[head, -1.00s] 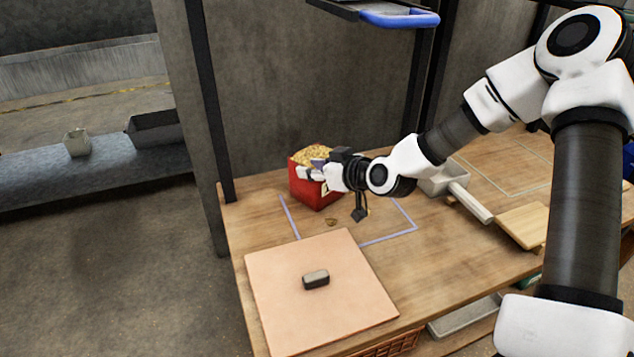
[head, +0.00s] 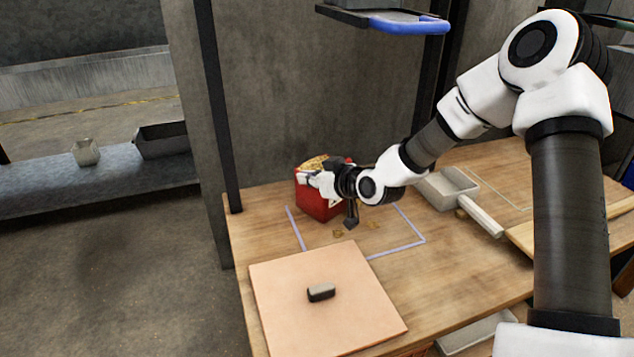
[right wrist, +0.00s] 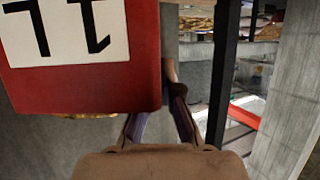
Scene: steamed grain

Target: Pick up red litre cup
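The red litre cup (head: 317,203), filled with grain, stands at the back left of the wooden table, inside or at the edge of a blue-lined area. My right gripper (head: 312,180) is at the cup's upper part. In the right wrist view the cup (right wrist: 85,83) fills the upper left, with its white label upside down and a little grain below its edge. Two fingers (right wrist: 160,122) stand apart there, and the cup's corner covers the left fingertip. I cannot tell whether they grip the cup's wall. My left gripper is out of view.
A pale board (head: 285,320) with a dark block (head: 321,292) lies in front. Small grain clumps lie by the cup. A grey scoop-like tray (head: 447,190) is to the right. A blue-edged shelf (head: 410,25) hangs above.

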